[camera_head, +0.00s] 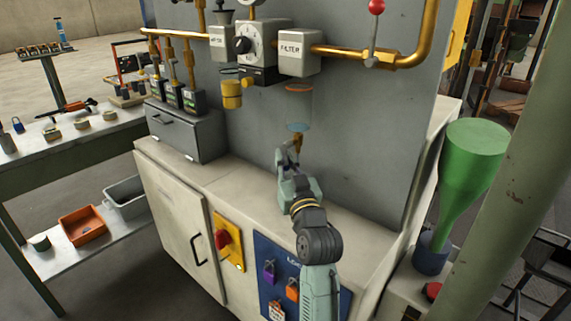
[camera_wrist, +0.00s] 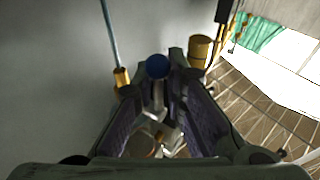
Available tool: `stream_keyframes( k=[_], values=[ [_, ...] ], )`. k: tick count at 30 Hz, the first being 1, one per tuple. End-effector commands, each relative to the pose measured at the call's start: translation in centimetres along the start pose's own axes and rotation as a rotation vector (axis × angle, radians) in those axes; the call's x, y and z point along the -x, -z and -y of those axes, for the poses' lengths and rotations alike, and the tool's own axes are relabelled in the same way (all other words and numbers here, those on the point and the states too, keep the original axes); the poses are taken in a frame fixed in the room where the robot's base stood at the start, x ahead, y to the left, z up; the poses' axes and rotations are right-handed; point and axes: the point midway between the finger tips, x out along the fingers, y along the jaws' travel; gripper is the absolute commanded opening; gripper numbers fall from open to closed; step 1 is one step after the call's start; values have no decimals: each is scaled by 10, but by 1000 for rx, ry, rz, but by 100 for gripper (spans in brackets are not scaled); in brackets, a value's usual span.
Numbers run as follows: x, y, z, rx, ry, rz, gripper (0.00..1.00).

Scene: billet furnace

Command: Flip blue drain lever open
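The blue drain lever's round knob (camera_wrist: 157,66) shows in the wrist view, on a short metal stem. The knob lies near the fingertips of my gripper (camera_wrist: 158,88), and the stem runs down between the fingers. The fingers are spread, with a visible gap on both sides of the stem. I cannot tell whether either finger touches the lever. In the head view my gripper (camera_head: 289,152) is just below the clear filter bowl (camera_head: 299,103), by its brass bottom fitting (camera_head: 298,137). The lever is not distinguishable there; my gripper may hide it.
Above are the FILTER block (camera_head: 300,52), brass pipe (camera_head: 350,52) and a red-knobbed lever (camera_head: 376,8). A grey wall panel (camera_head: 370,130) stands close behind. A grey toolbox (camera_head: 185,132) sits left on the cabinet. A green funnel (camera_head: 472,155) stands right.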

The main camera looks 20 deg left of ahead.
Motion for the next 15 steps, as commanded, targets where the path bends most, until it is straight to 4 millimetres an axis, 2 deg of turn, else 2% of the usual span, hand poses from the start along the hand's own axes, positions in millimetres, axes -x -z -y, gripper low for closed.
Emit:
stream_keyframes(
  k=[7, 15],
  values=[
    [0, -1, -3, 2, -5, 2, 27],
    [1, 0, -1, 1, -3, 1, 27]
  ],
)
